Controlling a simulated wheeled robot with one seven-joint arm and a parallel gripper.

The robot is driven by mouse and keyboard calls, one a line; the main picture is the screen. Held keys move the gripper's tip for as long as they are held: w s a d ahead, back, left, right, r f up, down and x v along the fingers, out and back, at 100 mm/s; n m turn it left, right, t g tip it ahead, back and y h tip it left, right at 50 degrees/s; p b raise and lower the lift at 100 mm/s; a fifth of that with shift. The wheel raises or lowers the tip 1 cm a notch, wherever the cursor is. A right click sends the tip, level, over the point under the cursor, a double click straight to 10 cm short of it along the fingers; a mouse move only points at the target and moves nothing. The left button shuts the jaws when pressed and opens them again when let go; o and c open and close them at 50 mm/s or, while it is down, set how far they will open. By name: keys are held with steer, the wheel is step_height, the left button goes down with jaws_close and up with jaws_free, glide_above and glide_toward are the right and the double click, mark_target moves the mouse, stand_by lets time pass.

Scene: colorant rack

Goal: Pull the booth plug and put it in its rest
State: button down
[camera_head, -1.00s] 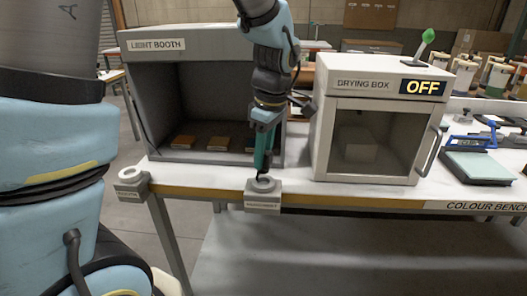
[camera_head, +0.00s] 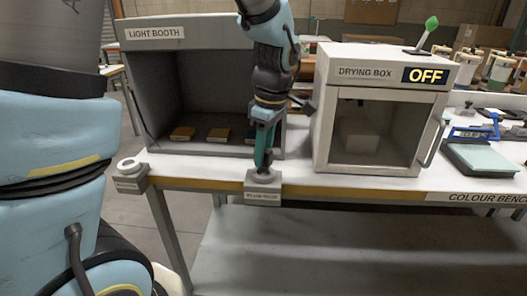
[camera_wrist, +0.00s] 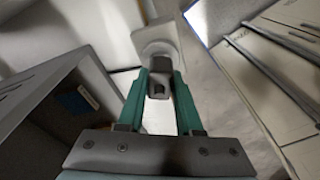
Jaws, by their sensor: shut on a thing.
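My gripper (camera_head: 263,166) points down at a grey block with a round socket (camera_head: 262,187) on the bench's front edge, between the light booth and drying box. Its teal fingers are shut on a small grey plug (camera_wrist: 158,88), seen between the fingertips in the wrist view. The plug is at the block's round top; I cannot tell how far it sits inside. The block's label is too small to read surely. A second grey block with a round opening (camera_head: 130,172) is at the bench's left corner, with its top empty. The light booth (camera_head: 190,45) is dark inside.
The drying box (camera_head: 360,160) stands close to the right of my gripper, its sign reading OFF. Several sample blocks (camera_head: 219,134) lie in the booth. A blue device with a pale plate (camera_head: 485,158) is at the right. The space before the bench edge is free.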

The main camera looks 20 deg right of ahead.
steer(key=shift+f+b, duration=0.75)
steer(key=shift+f, duration=0.3)
steer(key=c, duration=0.5)
jaws_free()
steer(key=r, duration=0.7)
steer(key=s+d+r+b, duration=0.1)
steer(key=r, duration=0.2)
steer(key=shift+r, duration=0.35)
steer(key=w+a+f+m, duration=0.1)
steer(key=a+f+m, duration=0.4)
steer(key=a, duration=0.8)
steer(key=w+a+f+m+h, duration=0.1)
steer(key=a+f+m, duration=0.3)
steer(key=a+f, duration=0.4)
steer(key=a, duration=0.5)
steer(key=shift+a+m+t, duration=0.2)
steer(key=shift+m+t, duration=0.1)
steer(key=shift+m, duration=0.1)
steer(key=shift+w, duration=0.15)
